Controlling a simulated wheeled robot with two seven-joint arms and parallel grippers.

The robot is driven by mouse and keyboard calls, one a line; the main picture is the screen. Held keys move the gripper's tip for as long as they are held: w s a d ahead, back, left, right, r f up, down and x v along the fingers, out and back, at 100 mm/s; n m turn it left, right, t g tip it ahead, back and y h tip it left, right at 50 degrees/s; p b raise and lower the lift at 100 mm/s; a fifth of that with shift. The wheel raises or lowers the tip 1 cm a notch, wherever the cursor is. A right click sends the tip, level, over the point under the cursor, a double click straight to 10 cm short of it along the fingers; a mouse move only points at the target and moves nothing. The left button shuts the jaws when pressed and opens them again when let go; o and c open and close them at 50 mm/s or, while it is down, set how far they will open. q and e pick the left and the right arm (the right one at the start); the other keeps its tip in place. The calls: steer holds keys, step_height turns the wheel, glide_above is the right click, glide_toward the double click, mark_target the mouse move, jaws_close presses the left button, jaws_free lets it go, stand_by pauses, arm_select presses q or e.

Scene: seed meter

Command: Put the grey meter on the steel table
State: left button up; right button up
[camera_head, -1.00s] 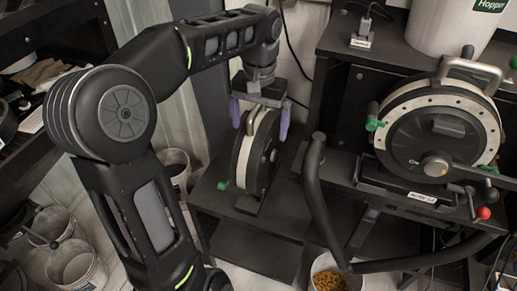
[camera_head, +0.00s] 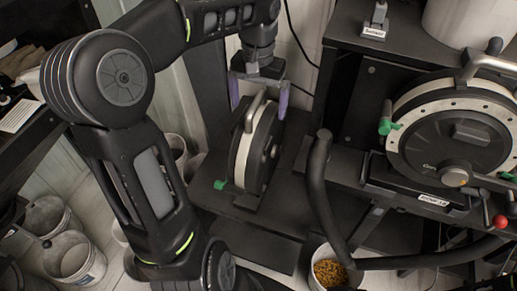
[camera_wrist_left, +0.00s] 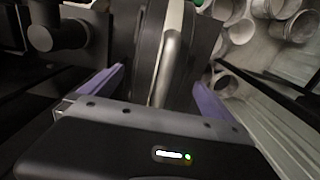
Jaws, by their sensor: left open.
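A round seed meter (camera_head: 244,155) with a pale rim, dark face and grey top handle (camera_head: 256,108) stands upright on a low dark table (camera_head: 225,203). My left gripper (camera_head: 259,96) is open above it. Its purple fingers are on either side of the handle, apart from it. In the left wrist view, the handle (camera_wrist_left: 171,50) runs between the open fingers (camera_wrist_left: 156,95). Whether this meter is the grey one, or the table steel, I cannot tell for sure. My right gripper is not in view.
A second meter (camera_head: 420,138) is mounted on a dark stand at the right, below a white hopper (camera_head: 465,22). A thick black hose (camera_head: 317,185) curves close to the low table. A bucket of grain (camera_head: 328,270) is on the floor; empty buckets (camera_head: 75,258) are at lower left.

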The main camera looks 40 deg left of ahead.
mark_target(258, 118)
arm_select(q)
steer(key=shift+f, duration=0.25)
steer(key=shift+f+p, duration=0.35)
steer(key=shift+f, duration=2.25)
steer(key=c, duration=2)
steer(key=shift+w+a+r, duration=0.1)
steer(key=shift+r, duration=0.05)
